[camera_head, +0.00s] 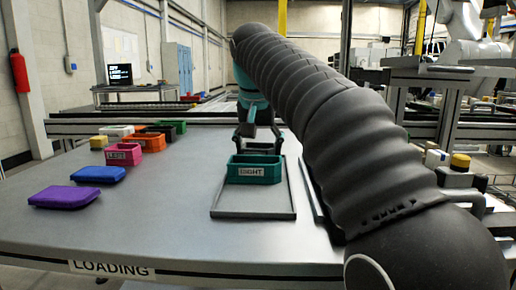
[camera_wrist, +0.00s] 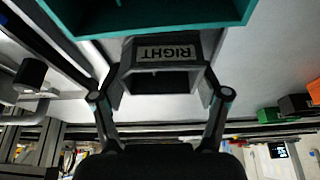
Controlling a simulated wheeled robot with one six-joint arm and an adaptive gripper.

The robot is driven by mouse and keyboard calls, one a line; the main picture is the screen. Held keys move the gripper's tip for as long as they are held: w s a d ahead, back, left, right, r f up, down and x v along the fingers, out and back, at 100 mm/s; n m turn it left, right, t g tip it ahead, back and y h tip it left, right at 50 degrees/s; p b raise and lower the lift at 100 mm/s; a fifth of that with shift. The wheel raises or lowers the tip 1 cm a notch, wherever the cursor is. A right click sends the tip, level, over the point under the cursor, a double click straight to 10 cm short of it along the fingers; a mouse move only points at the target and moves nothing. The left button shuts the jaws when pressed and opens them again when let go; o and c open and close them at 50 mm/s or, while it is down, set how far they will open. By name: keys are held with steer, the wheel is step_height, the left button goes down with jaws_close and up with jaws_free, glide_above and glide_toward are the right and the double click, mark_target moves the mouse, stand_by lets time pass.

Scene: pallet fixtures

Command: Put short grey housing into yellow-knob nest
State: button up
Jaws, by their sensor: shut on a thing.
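My gripper (camera_head: 262,138) is behind a teal bin in the head view, partly hidden by it. In the wrist view, which is upside down, my two fingers (camera_wrist: 162,80) close on a dark grey hollow piece, apparently the short grey housing (camera_wrist: 160,70). A label reading RIGHT shows at this piece. The housing cannot be clearly made out in the head view. A yellow knob (camera_head: 460,160) tops a fixture at the right, beyond my arm. Its nest is mostly hidden by my arm.
A pink LEFT bin (camera_head: 124,154), blue and purple blocks (camera_head: 65,197) and several coloured pieces lie at left. The table between is clear.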

steer(key=shift+f, duration=0.15)
steer(key=o, duration=1.2)
steer(key=p+v, duration=0.4)
steer(key=v, duration=0.8)
steer(key=shift+w+r+p, duration=0.1)
steer(key=shift+r+p, duration=0.15)
steer(key=shift+p, duration=0.15)
